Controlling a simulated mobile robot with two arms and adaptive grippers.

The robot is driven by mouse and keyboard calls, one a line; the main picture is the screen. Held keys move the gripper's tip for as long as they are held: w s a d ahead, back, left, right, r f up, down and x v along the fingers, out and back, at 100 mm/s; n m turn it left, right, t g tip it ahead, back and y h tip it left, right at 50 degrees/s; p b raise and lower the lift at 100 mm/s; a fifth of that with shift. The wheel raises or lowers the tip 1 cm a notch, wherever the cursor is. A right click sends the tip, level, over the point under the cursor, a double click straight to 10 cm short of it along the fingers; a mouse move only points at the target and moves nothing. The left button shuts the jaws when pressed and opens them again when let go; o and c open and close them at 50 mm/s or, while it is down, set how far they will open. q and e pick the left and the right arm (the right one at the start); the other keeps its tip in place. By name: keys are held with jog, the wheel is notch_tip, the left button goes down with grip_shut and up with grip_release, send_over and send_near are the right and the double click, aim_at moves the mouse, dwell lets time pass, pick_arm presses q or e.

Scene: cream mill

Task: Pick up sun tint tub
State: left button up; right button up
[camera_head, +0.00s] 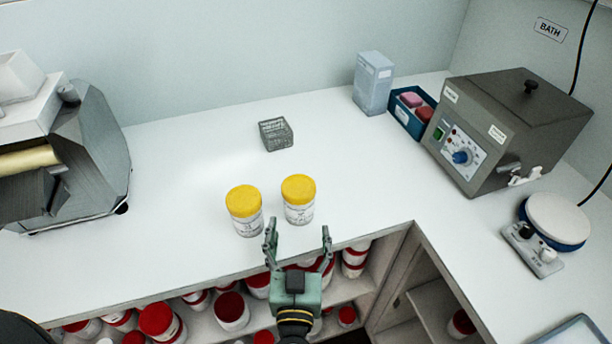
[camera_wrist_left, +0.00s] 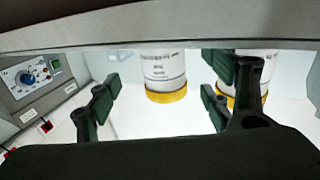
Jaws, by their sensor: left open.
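Two white tubs with yellow lids stand upright side by side near the counter's front edge: a left tub (camera_head: 245,211) and a right tub (camera_head: 299,200). Their labels are too small to read, so I cannot tell which is sun tint. My left gripper (camera_head: 298,229) is open and empty, just in front of the right tub. In the upside-down left wrist view, the right tub (camera_wrist_left: 166,72) shows between the fingers (camera_wrist_left: 160,88). The left tub (camera_wrist_left: 262,84) is partly hidden behind one finger there. My right gripper is not in view.
A small grey box (camera_head: 276,134) lies behind the tubs. At the right are a pale carton (camera_head: 373,83), a blue bin (camera_head: 405,118), a grey bath machine (camera_head: 508,130) and a round white-topped device (camera_head: 557,219). Red-lidded tubs (camera_head: 232,309) fill the shelf below the counter.

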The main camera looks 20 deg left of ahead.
aim_at(299, 204)
pick_arm(q)
jog(key=shift+w+r, duration=0.1)
jog(key=shift+w, duration=0.4)
jog(key=x, duration=0.2)
jog(key=p+x, duration=0.1)
jog(key=x, duration=0.4)
jog(key=shift+a, duration=0.35)
jog(key=c, duration=1.5)
